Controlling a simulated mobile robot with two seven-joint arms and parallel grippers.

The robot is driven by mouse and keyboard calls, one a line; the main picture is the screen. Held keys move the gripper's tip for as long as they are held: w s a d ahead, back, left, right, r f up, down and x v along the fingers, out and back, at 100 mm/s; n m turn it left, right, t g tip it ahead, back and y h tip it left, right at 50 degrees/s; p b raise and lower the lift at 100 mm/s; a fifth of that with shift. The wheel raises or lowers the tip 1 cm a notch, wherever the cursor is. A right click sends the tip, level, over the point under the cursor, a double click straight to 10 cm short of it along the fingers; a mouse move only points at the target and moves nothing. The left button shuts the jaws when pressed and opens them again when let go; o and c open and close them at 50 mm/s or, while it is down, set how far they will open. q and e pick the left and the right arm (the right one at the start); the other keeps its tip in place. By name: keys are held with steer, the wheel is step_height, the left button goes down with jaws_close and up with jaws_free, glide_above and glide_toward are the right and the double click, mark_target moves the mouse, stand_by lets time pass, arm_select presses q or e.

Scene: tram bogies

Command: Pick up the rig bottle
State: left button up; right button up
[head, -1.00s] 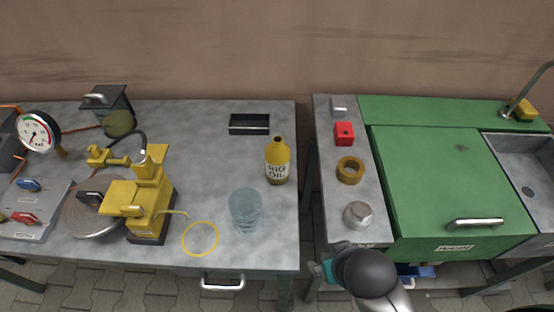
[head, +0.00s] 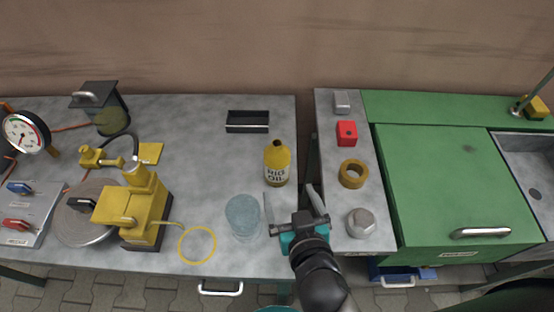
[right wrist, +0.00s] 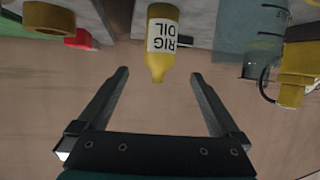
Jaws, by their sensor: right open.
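The rig bottle (head: 277,163) is yellow with a dark top and a white label reading RIG OIL. It stands upright on the grey table near its right edge. My right gripper (head: 290,195) is open and empty, just in front of the bottle, with its fingers pointing toward the back. In the right wrist view the bottle (right wrist: 162,40) appears upside down, beyond and between the two open fingertips (right wrist: 158,75), not touching them. My left gripper is not seen.
A clear beaker (head: 243,216) stands left of my right gripper. A yellow pump (head: 147,210) and a yellow ring (head: 197,245) lie further left. A black tray (head: 247,121) sits behind the bottle. A brass ring (head: 353,174) and red block (head: 347,133) are on the right bench.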

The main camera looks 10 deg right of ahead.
mark_target(280, 168)
steer(key=b+x, duration=0.1)
steer(key=x, duration=0.8)
steer(key=shift+w, duration=0.25)
steer(key=shift+b+x, duration=0.6)
steer(key=shift+x, duration=2.1)
steer(key=shift+s+f, duration=0.1)
steer(key=shift+f, duration=0.1)
steer(key=shift+a, duration=0.1)
jaws_close()
